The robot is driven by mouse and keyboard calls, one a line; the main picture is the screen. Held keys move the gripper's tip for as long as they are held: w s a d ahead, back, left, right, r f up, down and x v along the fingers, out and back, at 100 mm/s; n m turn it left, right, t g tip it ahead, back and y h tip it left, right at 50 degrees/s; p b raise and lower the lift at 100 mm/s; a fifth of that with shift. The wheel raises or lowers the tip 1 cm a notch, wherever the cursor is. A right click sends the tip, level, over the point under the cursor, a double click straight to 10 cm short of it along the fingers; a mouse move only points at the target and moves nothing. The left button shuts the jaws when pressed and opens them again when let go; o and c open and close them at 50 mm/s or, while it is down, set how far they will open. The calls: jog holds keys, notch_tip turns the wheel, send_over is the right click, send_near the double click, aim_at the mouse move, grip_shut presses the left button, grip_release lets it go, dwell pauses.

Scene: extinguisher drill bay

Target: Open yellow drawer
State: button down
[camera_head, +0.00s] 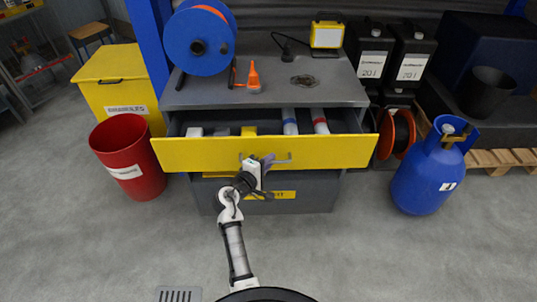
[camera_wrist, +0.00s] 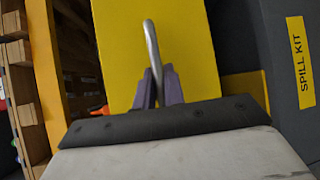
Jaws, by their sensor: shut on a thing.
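The yellow drawer (camera_head: 205,155) is pulled well out of the grey cabinet (camera_head: 270,85) in the head view. Inside it lie white-capped tubes, one with a blue band (camera_head: 290,122) and one with a red band (camera_head: 320,122), plus a yellow item and pale items at the left. My gripper (camera_head: 264,162) is at the middle of the drawer front, shut on its metal bar handle (camera_head: 283,161). In the wrist view the two purple fingers (camera_wrist: 160,88) close around the handle (camera_wrist: 152,45) against the yellow front (camera_wrist: 115,60). The gripped part of the handle is hidden.
A red bin (camera_head: 130,160) and a yellow box (camera_head: 115,85) stand left of the cabinet. A blue gas cylinder (camera_head: 432,170) stands at the right. A blue reel (camera_head: 198,40), an orange funnel (camera_head: 254,78) and a yellow lamp (camera_head: 327,36) sit on top. The front floor is clear.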

jog(key=s+p, duration=0.2)
jog(key=s, duration=1)
jog(key=shift+s, duration=0.4)
jog(key=c, duration=1.8)
grip_release()
jog(key=shift+o, duration=0.2)
jog(key=shift+s, duration=0.1)
